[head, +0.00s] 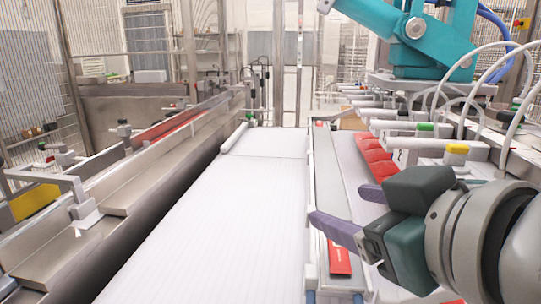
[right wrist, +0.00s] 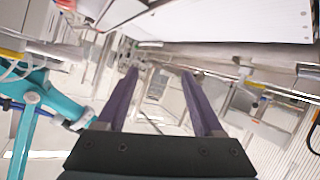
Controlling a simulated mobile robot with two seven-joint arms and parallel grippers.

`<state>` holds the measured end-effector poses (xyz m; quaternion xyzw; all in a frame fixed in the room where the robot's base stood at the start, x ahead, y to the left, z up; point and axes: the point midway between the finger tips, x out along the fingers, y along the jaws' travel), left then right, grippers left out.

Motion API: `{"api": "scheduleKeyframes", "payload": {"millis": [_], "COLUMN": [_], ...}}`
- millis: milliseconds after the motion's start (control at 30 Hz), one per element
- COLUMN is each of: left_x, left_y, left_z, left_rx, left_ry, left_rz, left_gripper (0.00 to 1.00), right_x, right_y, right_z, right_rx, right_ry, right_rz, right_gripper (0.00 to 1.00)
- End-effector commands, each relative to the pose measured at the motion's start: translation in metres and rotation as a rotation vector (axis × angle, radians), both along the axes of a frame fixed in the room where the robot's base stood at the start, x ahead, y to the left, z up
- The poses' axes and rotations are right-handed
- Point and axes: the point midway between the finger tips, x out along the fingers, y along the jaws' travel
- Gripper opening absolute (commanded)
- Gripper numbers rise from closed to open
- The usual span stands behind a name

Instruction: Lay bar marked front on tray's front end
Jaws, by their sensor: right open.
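My right gripper (head: 336,202) reaches in from the right in the head view, its purple fingers apart and empty, over a long grey metal strip (head: 328,180). The right wrist view shows the same open fingers (right wrist: 160,72) with only distant background between them. The strip has a red label or piece (head: 339,259) at its near end, just below the lower finger, and a small red patch at its far end. I cannot read any marking "front", so I cannot tell which thing is the bar or the tray. My left gripper is not in view.
A wide white conveyor (head: 230,215) runs clear down the middle. A metal trough (head: 130,175) lies left of it. Several red packs (head: 375,160) lie right of the strip, beside a row of grey cylinders (head: 395,125). A teal robot arm (head: 400,30) stands above at the back right.

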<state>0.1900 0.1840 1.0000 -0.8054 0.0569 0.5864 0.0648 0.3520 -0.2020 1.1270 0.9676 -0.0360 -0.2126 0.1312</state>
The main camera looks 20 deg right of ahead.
Motion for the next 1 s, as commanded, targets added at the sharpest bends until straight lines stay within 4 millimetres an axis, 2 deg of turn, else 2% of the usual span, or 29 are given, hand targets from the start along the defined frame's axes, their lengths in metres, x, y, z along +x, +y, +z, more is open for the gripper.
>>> {"api": "scheduleKeyframes", "payload": {"millis": [33, 100, 200, 300, 433, 1000], "left_x": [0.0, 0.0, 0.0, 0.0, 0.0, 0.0], "left_y": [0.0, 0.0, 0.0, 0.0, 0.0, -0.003], "left_z": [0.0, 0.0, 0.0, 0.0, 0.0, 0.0], "left_rx": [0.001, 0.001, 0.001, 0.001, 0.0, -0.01], "left_ry": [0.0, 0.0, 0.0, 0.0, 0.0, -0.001], "left_rz": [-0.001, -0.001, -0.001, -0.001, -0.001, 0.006], "left_gripper": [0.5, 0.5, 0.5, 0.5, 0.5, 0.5], "right_x": [-0.029, -0.071, -0.121, -0.151, -0.163, -0.162], "right_y": [-0.003, 0.0, 0.01, 0.016, 0.02, 0.019], "right_z": [-0.039, -0.079, -0.111, -0.123, -0.127, -0.127], "right_rx": [0.039, 0.083, 0.128, 0.153, 0.163, 0.161], "right_ry": [0.191, 0.421, 0.659, 0.79, 0.842, 0.838], "right_rz": [-0.025, -0.027, 0.001, 0.03, 0.045, 0.042], "right_gripper": [0.69, 0.69, 0.69, 0.69, 0.69, 0.69]}}
